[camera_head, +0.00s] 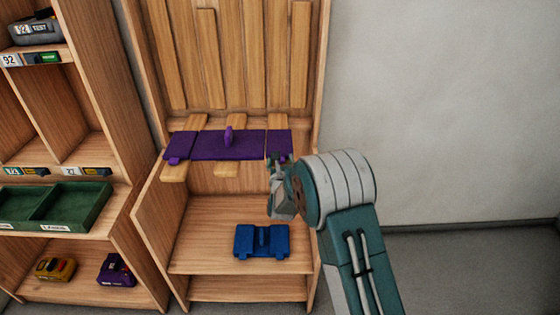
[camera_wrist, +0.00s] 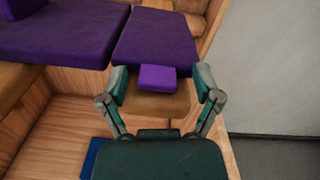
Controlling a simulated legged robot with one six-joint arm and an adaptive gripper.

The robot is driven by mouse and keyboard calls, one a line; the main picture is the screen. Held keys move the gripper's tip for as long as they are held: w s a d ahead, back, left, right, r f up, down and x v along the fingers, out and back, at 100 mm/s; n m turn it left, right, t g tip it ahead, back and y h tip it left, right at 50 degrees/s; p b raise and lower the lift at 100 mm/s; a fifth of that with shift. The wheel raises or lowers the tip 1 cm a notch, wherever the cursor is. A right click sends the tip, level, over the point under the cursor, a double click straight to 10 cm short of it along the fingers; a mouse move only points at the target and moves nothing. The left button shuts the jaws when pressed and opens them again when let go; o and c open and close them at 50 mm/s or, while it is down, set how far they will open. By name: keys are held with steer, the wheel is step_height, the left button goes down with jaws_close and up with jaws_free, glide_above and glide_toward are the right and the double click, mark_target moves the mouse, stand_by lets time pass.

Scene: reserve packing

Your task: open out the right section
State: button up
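A purple padded panel in three sections lies on wooden slats in the wooden cabinet. Its wide middle section (camera_head: 215,147) has an upright purple handle (camera_head: 228,135). The left section (camera_head: 181,145) has a small tab at its front. The right section (camera_head: 280,142) lies flat beside the middle one, partly hidden by my gripper; it also shows in the wrist view (camera_wrist: 155,38). Its small purple tab (camera_wrist: 157,78) sticks out at its front edge. My gripper (camera_wrist: 162,83) is open, with one finger on each side of the tab and a gap on both sides.
A blue block-like holder (camera_head: 250,242) sits on the cabinet shelf below. Wooden slats (camera_head: 228,171) jut out under the panel. The cabinet's right side wall (camera_head: 316,100) is close to my gripper. At left stands a shelf with a green tray (camera_head: 80,205). A bare wall is on the right.

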steer(key=s, duration=1.2)
steer(key=shift+d, duration=0.2)
steer(key=s+d+r+n+g, duration=0.3)
steer(key=s+d+r+n, duration=0.15)
steer(key=r+n, duration=0.35)
steer(key=s+d+r+n+g, duration=0.3)
steer(key=s+d+r+n, duration=0.15)
steer(key=n, duration=0.45)
steer(key=s+d+r+n+g, duration=0.1)
steer(key=s+d+n+g, duration=0.2)
steer(key=s+n, duration=0.5)
steer(key=s+d+r+n+g+h, duration=0.1)
steer(key=s+n, duration=0.7)
steer(key=s, duration=0.8)
steer(key=d+r+g, duration=0.1)
steer(key=d+g, duration=0.1)
steer(key=d, duration=0.1)
steer(key=shift+s+d+r, duration=0.15)
steer(key=shift+d+r, duration=0.05)
steer(key=shift+d, duration=0.05)
